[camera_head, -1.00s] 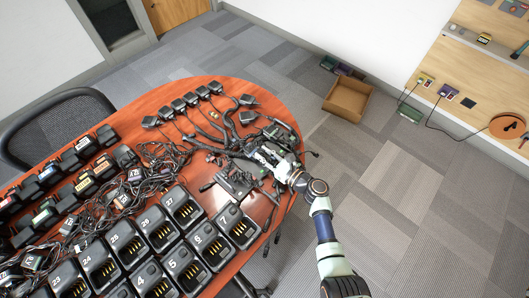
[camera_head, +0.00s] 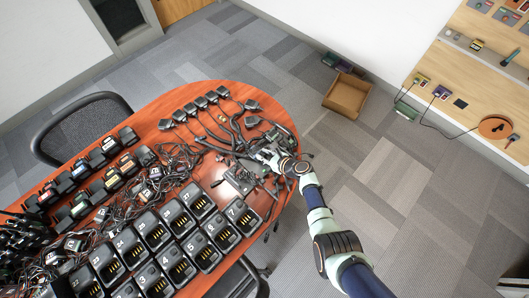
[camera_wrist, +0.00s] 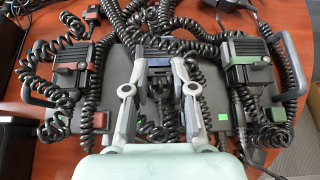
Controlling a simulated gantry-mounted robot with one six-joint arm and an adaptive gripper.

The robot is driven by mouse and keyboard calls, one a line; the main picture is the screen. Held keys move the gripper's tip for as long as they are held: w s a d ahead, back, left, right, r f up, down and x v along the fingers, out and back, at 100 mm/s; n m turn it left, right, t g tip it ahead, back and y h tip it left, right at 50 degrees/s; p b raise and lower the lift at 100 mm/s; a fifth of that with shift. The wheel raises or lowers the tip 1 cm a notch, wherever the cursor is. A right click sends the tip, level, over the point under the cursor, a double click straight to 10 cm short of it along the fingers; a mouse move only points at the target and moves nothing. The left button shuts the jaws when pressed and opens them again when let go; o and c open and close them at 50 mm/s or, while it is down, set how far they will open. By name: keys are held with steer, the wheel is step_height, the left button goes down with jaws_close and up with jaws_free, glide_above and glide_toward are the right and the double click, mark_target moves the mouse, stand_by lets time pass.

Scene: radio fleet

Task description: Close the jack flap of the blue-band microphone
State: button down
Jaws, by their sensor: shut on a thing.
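In the wrist view my gripper (camera_wrist: 158,68) reaches over the middle handset, the blue-band microphone (camera_wrist: 158,73). Its two fingers stand on either side of the black body and are shut on it. The blue band (camera_wrist: 158,62) shows between the fingertips. The lower part of this microphone is mostly hidden by the fingers and a coiled cord. I cannot tell how its jack flap stands. In the head view my gripper (camera_head: 266,156) is at the right end of the table, low among the cords, and the microphone is too small to make out.
A red-band microphone (camera_wrist: 73,65) lies to the left and a green-band one (camera_wrist: 247,62) to the right, both close by. Coiled cords crowd around them. Numbered chargers (camera_head: 175,218) and radios fill the red table (camera_head: 165,100). An open box (camera_head: 346,95) is on the floor.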

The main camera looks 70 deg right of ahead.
stand_by(0.3)
steer(key=c, duration=1.1)
jaws_free()
steer(key=v, duration=1.2)
